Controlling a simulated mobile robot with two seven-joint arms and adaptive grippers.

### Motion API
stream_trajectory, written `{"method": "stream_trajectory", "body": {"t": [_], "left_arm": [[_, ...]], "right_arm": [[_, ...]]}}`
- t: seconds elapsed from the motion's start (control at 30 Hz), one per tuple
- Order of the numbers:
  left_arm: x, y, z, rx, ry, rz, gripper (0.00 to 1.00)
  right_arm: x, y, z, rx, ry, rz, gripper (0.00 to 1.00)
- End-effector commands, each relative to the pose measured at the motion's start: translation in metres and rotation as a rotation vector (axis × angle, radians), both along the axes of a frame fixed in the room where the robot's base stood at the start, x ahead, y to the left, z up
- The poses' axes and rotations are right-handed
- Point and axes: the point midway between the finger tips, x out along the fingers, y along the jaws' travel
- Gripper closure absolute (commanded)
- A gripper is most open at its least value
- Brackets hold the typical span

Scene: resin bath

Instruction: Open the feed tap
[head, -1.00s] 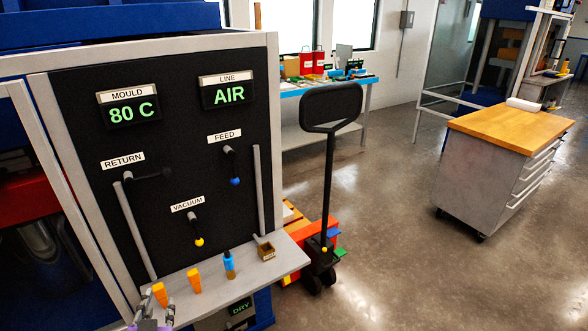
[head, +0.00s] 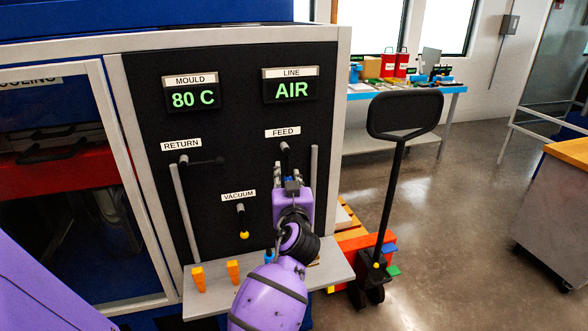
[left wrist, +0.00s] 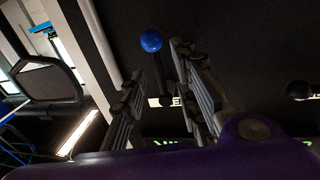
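The feed tap (head: 285,147) is on the black panel under the FEED label (head: 282,132). My right gripper is not in view.
The return tap (head: 205,161) has its lever pointing right; the vacuum tap (head: 241,220) hangs down with a yellow knob. Grey upright rails (head: 187,213) flank the taps. A grey shelf (head: 215,292) with orange pieces (head: 233,271) juts out below. A pallet truck (head: 388,200) stands at right.

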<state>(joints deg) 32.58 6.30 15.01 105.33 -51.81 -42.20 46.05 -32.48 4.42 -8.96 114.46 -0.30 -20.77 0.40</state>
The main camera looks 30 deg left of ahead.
Motion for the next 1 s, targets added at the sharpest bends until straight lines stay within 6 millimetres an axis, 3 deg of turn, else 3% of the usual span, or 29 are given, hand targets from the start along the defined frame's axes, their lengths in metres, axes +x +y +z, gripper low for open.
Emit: {"method": "stream_trajectory", "body": {"t": [0.3,0.63,0.87,1.0], "left_arm": [[0.034,0.026,0.001,0.001,0.000,-0.001,0.72],[0.037,0.029,0.000,-0.001,0.001,-0.002,0.72],[0.037,0.028,0.000,-0.001,0.001,-0.002,1.00],[0.037,0.028,0.000,-0.001,0.001,-0.002,1.00]], "right_arm": [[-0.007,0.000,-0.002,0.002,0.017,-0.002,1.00],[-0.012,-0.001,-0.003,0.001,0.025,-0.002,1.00],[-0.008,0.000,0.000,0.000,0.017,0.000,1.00],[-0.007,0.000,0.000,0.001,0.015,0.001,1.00]]}}
